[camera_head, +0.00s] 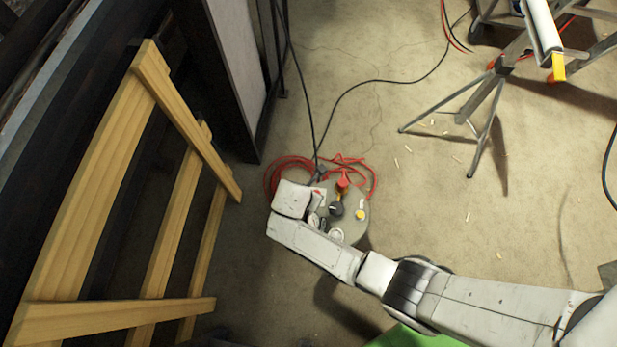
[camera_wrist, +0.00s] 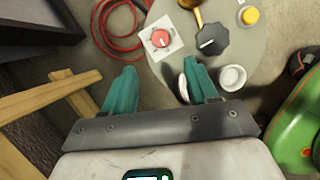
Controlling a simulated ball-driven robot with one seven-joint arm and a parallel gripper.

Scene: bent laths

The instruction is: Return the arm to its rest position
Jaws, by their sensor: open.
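My gripper (camera_wrist: 161,80) shows in the wrist view with its two teal fingers apart and nothing held between them. The fingers are over the near left edge of a round grey table top (camera_wrist: 225,62). In the head view my white arm reaches in from the lower right, and its end covers part of the same round top (camera_head: 352,206). My gripper's fingers are hidden there behind the end of the arm. I cannot tell whether the fingers touch a white item beside the right finger.
On the round top are a red button on a white plate (camera_wrist: 160,40), a dark knob (camera_wrist: 211,40), a yellow button (camera_wrist: 249,16) and a white cup-like ring (camera_wrist: 232,77). A wooden lath frame (camera_head: 165,215) stands left. Red cable (camera_head: 285,170) lies behind the top; a tripod (camera_head: 478,110) stands upper right.

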